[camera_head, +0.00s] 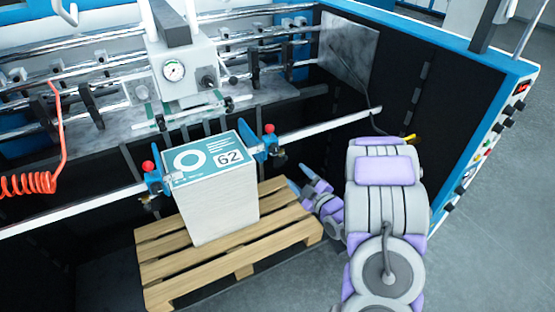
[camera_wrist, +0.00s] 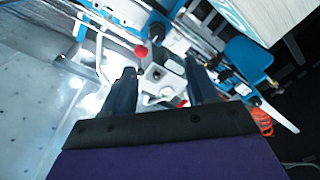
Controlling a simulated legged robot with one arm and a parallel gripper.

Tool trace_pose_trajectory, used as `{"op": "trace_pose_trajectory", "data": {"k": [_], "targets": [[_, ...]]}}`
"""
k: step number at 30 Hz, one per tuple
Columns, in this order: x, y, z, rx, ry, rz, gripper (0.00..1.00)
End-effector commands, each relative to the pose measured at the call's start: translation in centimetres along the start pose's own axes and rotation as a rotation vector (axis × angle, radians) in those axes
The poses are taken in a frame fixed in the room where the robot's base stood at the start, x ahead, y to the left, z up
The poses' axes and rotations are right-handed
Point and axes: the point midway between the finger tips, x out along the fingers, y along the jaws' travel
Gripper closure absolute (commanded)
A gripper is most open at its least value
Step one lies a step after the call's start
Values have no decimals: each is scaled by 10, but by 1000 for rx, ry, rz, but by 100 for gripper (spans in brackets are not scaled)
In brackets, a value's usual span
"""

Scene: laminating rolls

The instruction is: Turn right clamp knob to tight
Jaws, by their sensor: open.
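The right clamp (camera_head: 268,150) is a blue fitting on the rail, beside the top right corner of a white stack. Its red ball knob (camera_head: 269,129) stands on top. A matching left clamp (camera_head: 153,182) with a red knob (camera_head: 148,166) sits at the stack's left side. My gripper (camera_head: 302,178) is low, to the right of the stack and below the right clamp, apart from it. In the wrist view my gripper (camera_wrist: 162,78) has its dark fingers spread with nothing held. A red ball (camera_wrist: 141,51) shows beyond the fingertips; which knob it is I cannot tell.
The white stack (camera_head: 222,205) stands on a wooden pallet (camera_head: 180,268). A metal rail (camera_head: 330,122) crosses above the dark bay. A gauge unit (camera_head: 185,75) and rollers lie behind. A blue-edged side panel (camera_head: 470,150) bounds the right. A red coiled hose (camera_head: 30,184) hangs left.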

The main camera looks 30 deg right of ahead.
Motion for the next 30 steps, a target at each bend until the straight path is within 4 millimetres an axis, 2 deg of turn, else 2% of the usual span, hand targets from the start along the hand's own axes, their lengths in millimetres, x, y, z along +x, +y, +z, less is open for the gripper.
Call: {"op": "trace_pose_trajectory", "data": {"k": [18,24,30], "targets": [[108,1,-1,2,3,2,42],[128,1,-2,0,2,2,42],[132,3,1,2,0,3,42]]}}
